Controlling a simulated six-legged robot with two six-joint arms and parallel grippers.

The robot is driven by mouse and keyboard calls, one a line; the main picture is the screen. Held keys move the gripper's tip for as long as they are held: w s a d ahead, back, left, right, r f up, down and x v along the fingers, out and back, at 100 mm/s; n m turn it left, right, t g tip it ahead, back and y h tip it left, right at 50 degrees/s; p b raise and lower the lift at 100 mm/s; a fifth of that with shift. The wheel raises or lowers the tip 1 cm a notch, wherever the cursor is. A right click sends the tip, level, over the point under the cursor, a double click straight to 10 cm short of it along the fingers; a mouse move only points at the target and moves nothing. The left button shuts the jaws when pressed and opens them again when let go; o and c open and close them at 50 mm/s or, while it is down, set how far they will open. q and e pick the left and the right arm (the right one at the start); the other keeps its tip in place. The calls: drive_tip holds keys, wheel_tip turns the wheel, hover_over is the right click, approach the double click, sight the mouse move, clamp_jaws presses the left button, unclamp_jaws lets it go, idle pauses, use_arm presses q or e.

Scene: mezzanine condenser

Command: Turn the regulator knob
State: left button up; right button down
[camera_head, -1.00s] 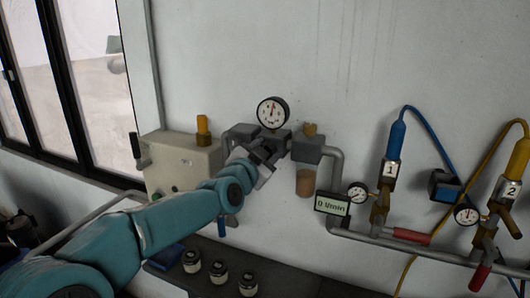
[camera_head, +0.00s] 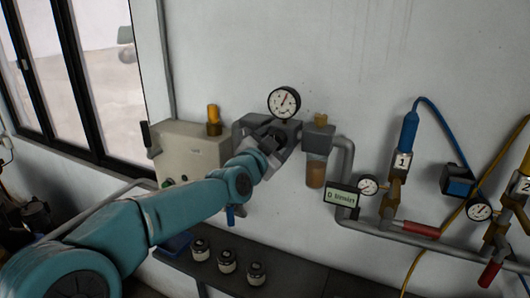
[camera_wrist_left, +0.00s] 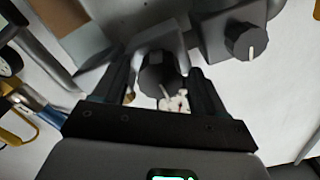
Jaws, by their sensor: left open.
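The regulator knob (camera_wrist_left: 158,75) is a dark faceted knob with a light pointer line, seen in the left wrist view between my two fingers. My left gripper (camera_wrist_left: 164,82) is open around it, with a finger on each side. I cannot tell whether either finger touches it. In the head view my left gripper (camera_head: 279,142) is at the grey regulator block, below the round pressure gauge (camera_head: 284,102), and hides the knob there. The gauge has a white face and a red needle pointing up and slightly right. My right gripper is not in view.
A second dark knob (camera_wrist_left: 245,40) sits close beside it in the wrist view. A filter bowl (camera_head: 316,172), a display reading 0 l/min (camera_head: 342,197) and pipes with numbered valves are to the right. A beige box (camera_head: 188,152) is left; jars (camera_head: 227,260) stand below.

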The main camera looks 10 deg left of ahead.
use_arm(q)
drive_tip(key=s+a+b, duration=0.3)
drive_tip(key=s+b, duration=0.1)
drive_tip(key=s, duration=1.1)
drive_tip(key=shift+s, duration=0.3)
